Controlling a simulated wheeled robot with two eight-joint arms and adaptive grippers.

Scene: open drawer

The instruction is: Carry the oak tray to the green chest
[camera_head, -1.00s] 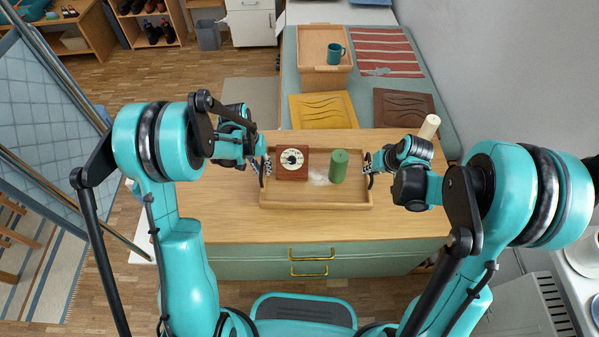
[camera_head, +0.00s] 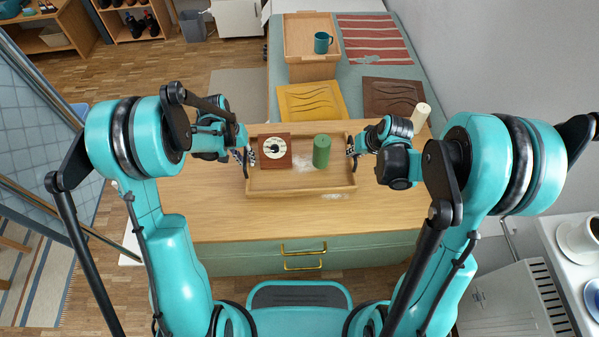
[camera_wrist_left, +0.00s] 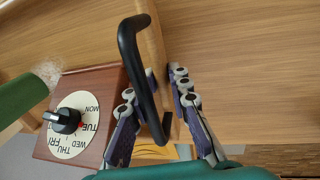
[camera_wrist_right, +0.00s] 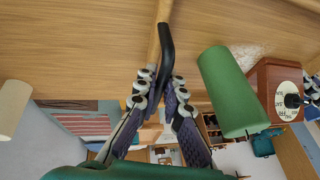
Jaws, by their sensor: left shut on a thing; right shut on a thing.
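The oak tray (camera_head: 300,193) is over the wooden top of the green-fronted chest (camera_head: 225,257); whether it touches the top cannot be told. It carries a brown box with a white dial (camera_head: 274,151) and a green cylinder (camera_head: 321,151), both upright. My left gripper (camera_head: 246,162) is shut on the black handle at the tray's left end, seen in the left wrist view (camera_wrist_left: 140,60). My right gripper (camera_head: 352,152) is shut on the black handle at the right end, seen in the right wrist view (camera_wrist_right: 166,45). Fingers partly hide both grips.
Behind the chest is a bench with a yellow panel (camera_head: 312,102), a brown panel (camera_head: 393,97), a striped cloth (camera_head: 375,40) and a wooden box (camera_head: 300,50) holding a teal mug (camera_head: 322,42). A pale cylinder (camera_head: 420,116) stands at the back right. The chest top's front is clear.

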